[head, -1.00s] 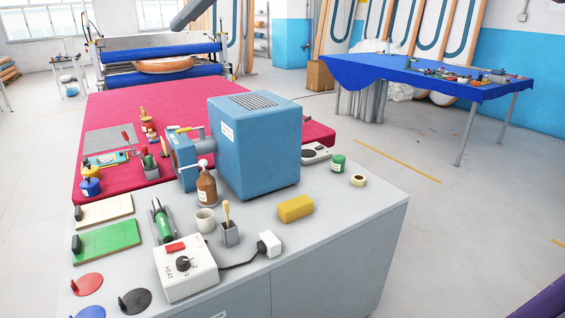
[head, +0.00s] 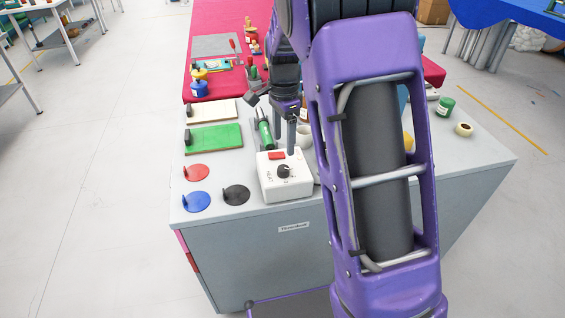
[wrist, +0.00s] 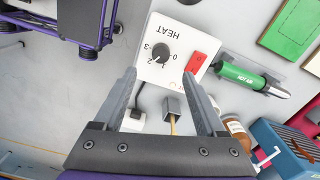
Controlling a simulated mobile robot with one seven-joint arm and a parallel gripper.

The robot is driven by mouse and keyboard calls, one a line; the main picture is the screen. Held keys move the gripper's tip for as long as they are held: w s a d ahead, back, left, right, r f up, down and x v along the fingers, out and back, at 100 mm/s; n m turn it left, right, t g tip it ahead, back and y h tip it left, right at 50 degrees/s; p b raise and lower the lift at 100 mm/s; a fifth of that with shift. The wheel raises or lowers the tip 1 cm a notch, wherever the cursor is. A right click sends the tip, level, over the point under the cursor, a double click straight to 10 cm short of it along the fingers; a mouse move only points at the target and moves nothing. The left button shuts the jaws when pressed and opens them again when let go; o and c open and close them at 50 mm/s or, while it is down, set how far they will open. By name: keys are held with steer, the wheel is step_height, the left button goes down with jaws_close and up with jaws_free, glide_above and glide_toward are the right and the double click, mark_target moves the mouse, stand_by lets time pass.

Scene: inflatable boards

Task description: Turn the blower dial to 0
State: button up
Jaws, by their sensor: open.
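A white control box (head: 284,178) marked HEAT sits on the grey cabinet top, with a black dial (head: 284,171) and a red switch (head: 276,155). In the wrist view the dial (wrist: 160,53) has the numbers 0 to 3 around it. Its pointer seems to face the 1–2 side, but is too small to read surely. My gripper (wrist: 160,75) is open and empty, its fingers pointing toward the box, with the dial between and beyond the tips. In the head view my gripper (head: 283,130) is above the box's far side, apart from the dial.
A green hot-air tool (wrist: 240,76) lies close beside the box. A white plug (wrist: 133,121), a grey brush holder (wrist: 173,106) and a brown bottle (wrist: 236,132) stand nearby. Red (head: 197,172), blue (head: 195,202) and black discs (head: 236,195) lie left. My arm hides much of the cabinet's right.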

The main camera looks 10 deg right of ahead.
mark_target(283, 168)
step_height(283, 168, down, 10)
steer(key=shift+r+b, duration=0.2)
steer(key=shift+b, duration=0.1)
steer(key=shift+c, duration=0.2)
jaws_close()
